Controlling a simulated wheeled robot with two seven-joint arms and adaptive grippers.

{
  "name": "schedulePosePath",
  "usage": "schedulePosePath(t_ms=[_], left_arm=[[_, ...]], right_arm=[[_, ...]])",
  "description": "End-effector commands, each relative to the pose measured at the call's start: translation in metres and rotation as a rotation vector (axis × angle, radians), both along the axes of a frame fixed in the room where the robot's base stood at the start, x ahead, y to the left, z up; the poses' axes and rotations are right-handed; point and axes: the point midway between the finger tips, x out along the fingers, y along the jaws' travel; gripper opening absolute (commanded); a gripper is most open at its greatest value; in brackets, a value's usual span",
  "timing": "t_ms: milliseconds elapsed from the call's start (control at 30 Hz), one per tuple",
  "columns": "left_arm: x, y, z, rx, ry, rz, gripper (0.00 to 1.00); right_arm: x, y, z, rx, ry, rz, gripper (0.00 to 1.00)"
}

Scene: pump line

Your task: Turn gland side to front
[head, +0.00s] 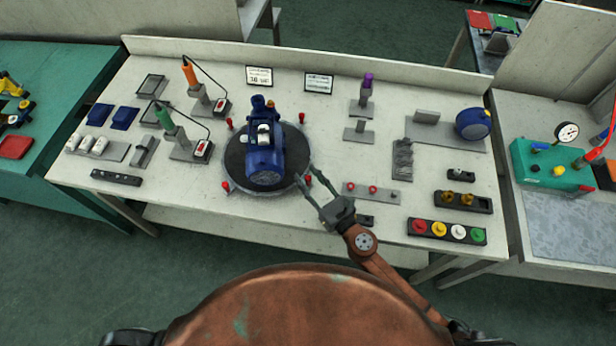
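A blue pump (264,150) stands upright on a dark round turntable (235,165) in the left middle of the bench. Its blue motor end faces me, and a narrower blue part is at the back. Which side is the gland side I cannot tell. Several red pegs stand around the turntable's rim, one of them a red peg (308,181) at its right front. My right gripper (307,188) is at that edge, its two fingers apart around or beside this peg. I cannot tell whether they touch it. My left gripper is not in view.
Two corded tools stand left of the turntable, one with an orange grip (189,72) and one with a green grip (165,118). A strip of coloured caps (447,231) lies at the front right. A blue round part (472,123) stands at the right.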

Motion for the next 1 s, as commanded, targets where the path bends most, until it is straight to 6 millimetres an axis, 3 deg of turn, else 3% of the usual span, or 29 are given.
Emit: schedulePosePath(t_ms=[367,1000], left_arm=[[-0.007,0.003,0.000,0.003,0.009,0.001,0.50],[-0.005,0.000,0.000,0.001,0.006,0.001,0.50]], right_arm=[[-0.008,-0.006,-0.001,0.001,0.003,0.000,0.33],[-0.085,-0.063,-0.001,0.001,0.003,-0.002,0.33]])
